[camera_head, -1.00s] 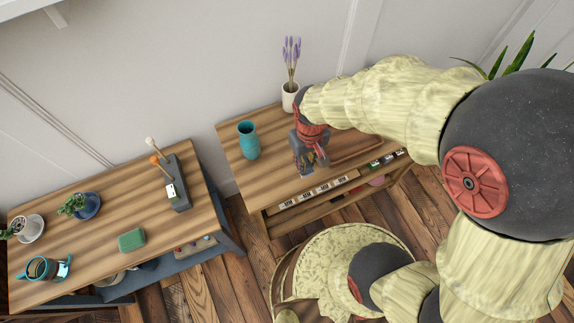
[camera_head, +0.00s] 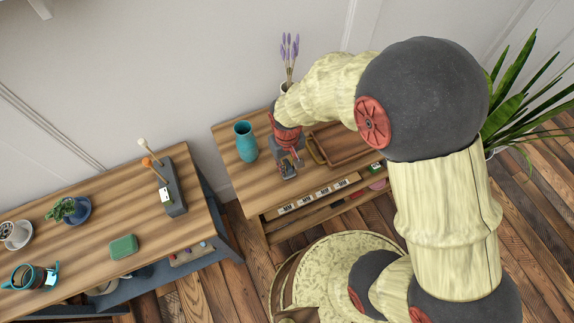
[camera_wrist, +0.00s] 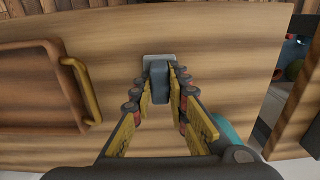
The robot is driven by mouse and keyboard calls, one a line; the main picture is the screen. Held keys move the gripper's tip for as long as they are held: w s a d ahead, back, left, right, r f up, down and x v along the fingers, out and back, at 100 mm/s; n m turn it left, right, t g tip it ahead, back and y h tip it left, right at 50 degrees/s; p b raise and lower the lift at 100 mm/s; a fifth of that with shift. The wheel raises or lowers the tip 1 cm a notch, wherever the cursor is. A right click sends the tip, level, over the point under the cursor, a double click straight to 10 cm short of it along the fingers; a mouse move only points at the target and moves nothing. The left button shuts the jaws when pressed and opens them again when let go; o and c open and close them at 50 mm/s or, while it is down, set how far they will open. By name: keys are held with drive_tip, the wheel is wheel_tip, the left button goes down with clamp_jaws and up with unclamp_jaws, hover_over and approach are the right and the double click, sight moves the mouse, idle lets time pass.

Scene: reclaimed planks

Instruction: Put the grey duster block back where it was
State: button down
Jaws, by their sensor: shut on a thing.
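The grey duster block (camera_wrist: 159,88) is between the fingers of my gripper (camera_wrist: 160,78) in the wrist view. A paler grey patch borders its far end; I cannot tell whether it is part of the block. In the head view my gripper (camera_head: 288,168) is over the right plank table (camera_head: 235,181), between the teal vase and the brown tray. The block is mostly hidden there by the fingers. I cannot tell whether it touches the tabletop.
The teal vase (camera_head: 246,142) stands close left of my gripper. The brown tray (camera_head: 340,146) with a brass-coloured handle lies to its right. A lavender pot is behind. Labels line the table's front edge. The left table (camera_head: 90,222) holds a green block (camera_head: 123,246) and a grey stand (camera_head: 172,188).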

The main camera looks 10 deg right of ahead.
drive_tip(key=shift+f, duration=0.15)
drive_tip(key=c, duration=1.7)
unclamp_jaws()
drive_tip(key=shift+c, duration=0.2)
wheel_tip(320, 180, up, 13)
drive_tip(key=p, duration=0.4)
wheel_tip(320, 180, up, 15)
drive_tip(key=m+t, duration=0.2)
drive_tip(key=t, duration=0.1)
hover_over(287, 164)
drive_tip(key=s+d, duration=0.4)
drive_tip(key=d, duration=0.3)
drive_tip(key=s+d+r+m+t, duration=0.1)
drive_tip(key=s+d+r+t, duration=0.1)
drive_tip(key=s+d+r, duration=0.3)
drive_tip(key=s+r, duration=0.2)
drive_tip(key=s, duration=0.1)
drive_tip(key=shift+s+r+t, duration=0.25)
drive_tip(key=shift+r+t, duration=0.05)
